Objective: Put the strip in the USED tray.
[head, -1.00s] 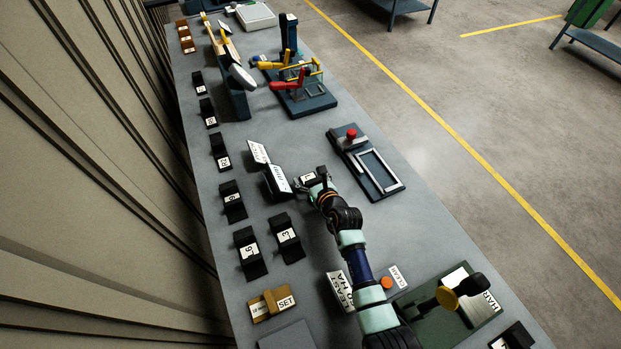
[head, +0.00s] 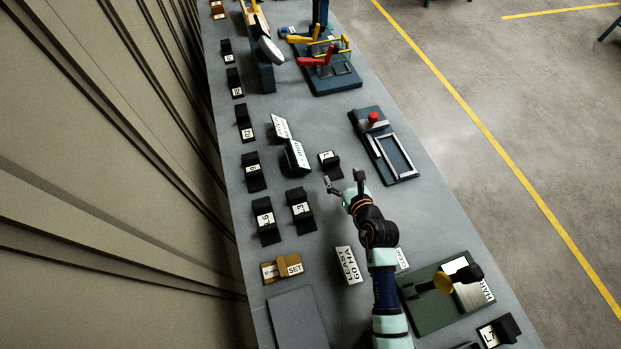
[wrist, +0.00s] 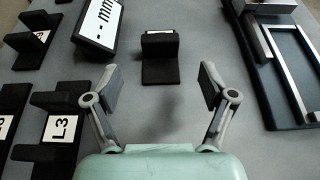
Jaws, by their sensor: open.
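My gripper (head: 344,182) is open, with nothing between its fingers in the wrist view (wrist: 158,85). It is just in front of a small black stepped holder (head: 329,163). That holder stands upright beyond the fingertips in the wrist view (wrist: 160,58), apart from them. A pale edge shows along its top; I cannot tell whether this is a strip or a label. I cannot pick out the strip for certain in either view. No tray with a readable USED label shows.
Black holders, one marked L3 (head: 301,210), stand left of my gripper. A tilted display (head: 295,156) is behind them. A dark plate with a metal frame (head: 384,145) lies right. A green base (head: 430,308) and a grey flat panel (head: 297,318) are nearer.

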